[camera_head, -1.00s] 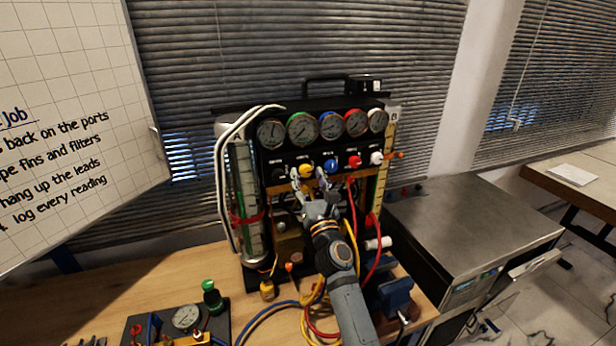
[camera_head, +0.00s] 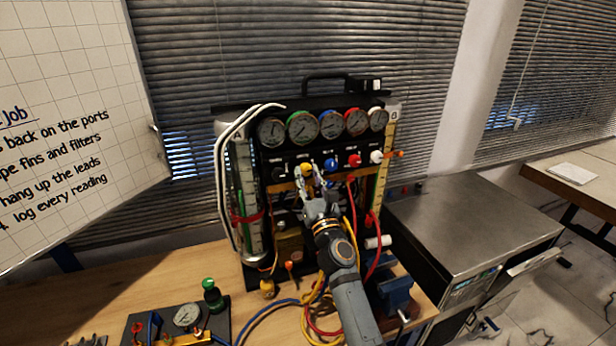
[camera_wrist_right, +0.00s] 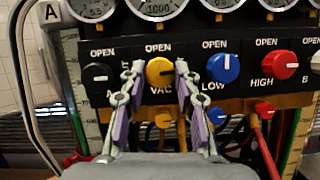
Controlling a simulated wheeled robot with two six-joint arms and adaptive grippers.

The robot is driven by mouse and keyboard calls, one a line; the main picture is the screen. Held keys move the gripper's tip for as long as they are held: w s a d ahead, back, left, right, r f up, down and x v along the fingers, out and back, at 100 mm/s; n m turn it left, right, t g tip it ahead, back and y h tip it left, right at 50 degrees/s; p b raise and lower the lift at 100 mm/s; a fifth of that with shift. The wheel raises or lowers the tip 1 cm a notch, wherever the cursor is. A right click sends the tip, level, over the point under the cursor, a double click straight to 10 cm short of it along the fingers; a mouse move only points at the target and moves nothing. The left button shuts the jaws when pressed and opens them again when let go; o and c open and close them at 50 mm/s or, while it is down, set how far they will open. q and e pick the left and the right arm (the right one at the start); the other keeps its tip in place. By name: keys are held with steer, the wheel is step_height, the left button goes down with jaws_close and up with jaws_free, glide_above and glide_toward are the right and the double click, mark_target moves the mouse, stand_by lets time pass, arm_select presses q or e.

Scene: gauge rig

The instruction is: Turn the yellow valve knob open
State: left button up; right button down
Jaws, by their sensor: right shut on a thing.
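The yellow valve knob (camera_wrist_right: 159,71) sits on the black panel under the label OPEN and above the label VAC. Its white pointer mark points to the right and slightly down in the right wrist view. It also shows in the head view (camera_head: 307,170), partly behind my fingers. My right gripper (camera_wrist_right: 160,75) has one finger on each side of the knob and is shut on it. The gripper also shows in the head view (camera_head: 317,178). My left gripper is not in view.
A black knob (camera_wrist_right: 97,77) is close on the left, a blue knob (camera_wrist_right: 223,68) and a red knob (camera_wrist_right: 285,64) on the right. Gauges (camera_head: 331,125) line the top. Yellow and red hoses (camera_head: 352,205) hang below. A whiteboard (camera_head: 70,110) stands at left.

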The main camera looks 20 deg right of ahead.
steer(key=n+y, duration=0.2)
steer(key=n, duration=0.1)
steer(key=n+y+p, duration=0.1)
steer(key=n, duration=0.3)
steer(key=shift+d+g+y, duration=0.2)
steer(key=shift+g+y, duration=0.1)
steer(key=shift+y, duration=0.1)
steer(key=n+y, duration=0.1)
steer(key=n, duration=0.2)
steer(key=n+g+y+p, duration=0.1)
steer(key=n, duration=0.2)
steer(key=shift+d+r, duration=0.1)
steer(key=shift+r, duration=0.05)
steer(key=n+g, duration=0.1)
steer(key=n, duration=0.2)
steer(key=n+g+y+p, duration=0.1)
steer(key=n, duration=0.1)
steer(key=shift+d+r+n+y, duration=0.1)
steer(key=shift+n+y, duration=0.2)
steer(key=shift+n, duration=0.1)
steer(key=shift+n+g+p, duration=0.85)
steer(key=shift+n+g, duration=0.05)
steer(key=shift+n, duration=0.9)
steer(key=c, duration=1)
jaws_free()
